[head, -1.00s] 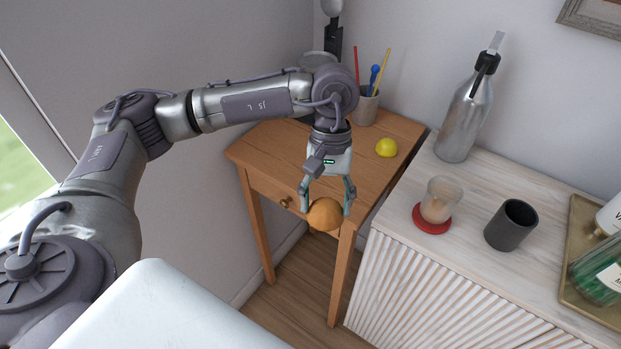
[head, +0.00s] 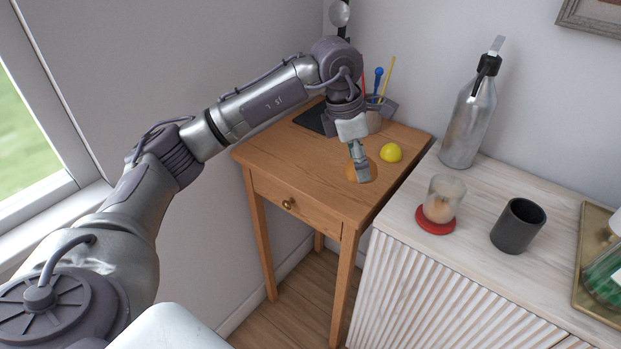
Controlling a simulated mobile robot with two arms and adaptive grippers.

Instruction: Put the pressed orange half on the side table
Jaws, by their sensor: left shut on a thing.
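The orange half (head: 371,167) is in the jaws of my left gripper (head: 360,173), low over the right part of the side table (head: 295,165). One finger hides much of the orange half, and only its sides show. I cannot tell whether it touches the tabletop. The side table is wooden with a drawer and a round brass knob. My right gripper is not in view.
A yellow lemon-like piece (head: 391,153) lies just right of the orange half. A cup with several sticks (head: 375,120) and a dark flat thing (head: 312,119) are behind. The white cabinet (head: 410,240) stands close right, bearing a glass (head: 444,198), a dark cup (head: 518,226) and a bottle (head: 467,125).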

